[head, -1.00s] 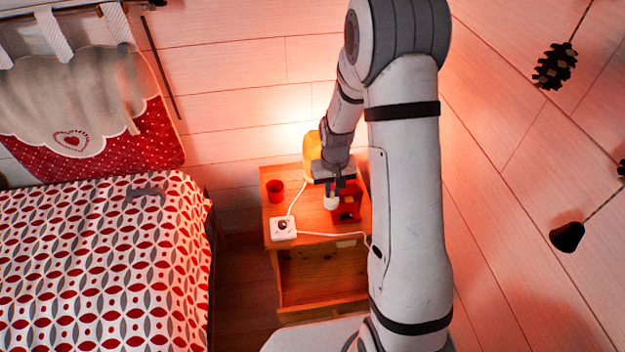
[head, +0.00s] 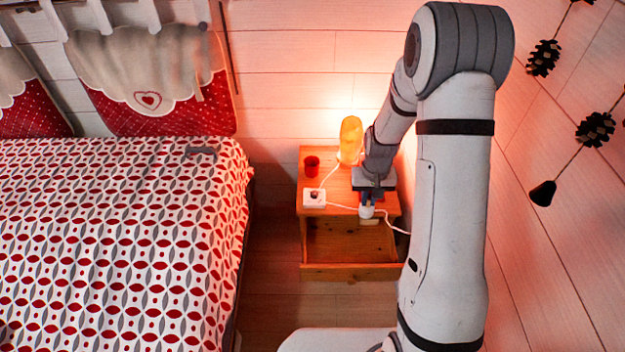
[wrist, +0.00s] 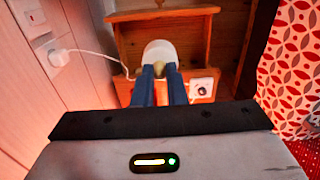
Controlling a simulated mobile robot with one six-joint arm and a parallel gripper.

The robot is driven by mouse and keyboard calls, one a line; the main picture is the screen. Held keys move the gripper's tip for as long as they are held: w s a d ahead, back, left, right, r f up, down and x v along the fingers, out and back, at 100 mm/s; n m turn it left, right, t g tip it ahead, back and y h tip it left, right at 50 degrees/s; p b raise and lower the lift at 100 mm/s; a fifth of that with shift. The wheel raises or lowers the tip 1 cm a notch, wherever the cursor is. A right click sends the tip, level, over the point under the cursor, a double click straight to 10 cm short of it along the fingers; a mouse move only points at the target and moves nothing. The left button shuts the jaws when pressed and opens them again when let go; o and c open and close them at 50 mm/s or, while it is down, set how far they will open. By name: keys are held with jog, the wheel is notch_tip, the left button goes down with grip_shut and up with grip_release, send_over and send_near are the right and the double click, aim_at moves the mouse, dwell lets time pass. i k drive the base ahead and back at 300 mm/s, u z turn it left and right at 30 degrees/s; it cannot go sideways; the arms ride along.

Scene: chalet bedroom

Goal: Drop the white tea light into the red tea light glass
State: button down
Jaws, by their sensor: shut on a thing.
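The white tea light (head: 366,212) is at the tips of my gripper (head: 367,202), over the front edge of the wooden nightstand in the head view. In the wrist view the tea light (wrist: 159,50) shows as a white rounded shape beyond the blue fingers (wrist: 160,82), which are shut on it. The red tea light glass (head: 312,166) stands upright on the nightstand's back left, apart from my gripper and to its left. The glass does not show in the wrist view.
A white socket-like box (head: 314,198) with a cable sits at the nightstand's (head: 336,182) front left, near the glass. A lit yellow lamp (head: 350,139) stands behind. The bed (head: 120,240) is left. My arm hides the nightstand's right part.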

aim_at(312, 171)
jog(key=u, duration=0.2)
jog(key=i, duration=1.25)
jog(key=z, duration=0.2)
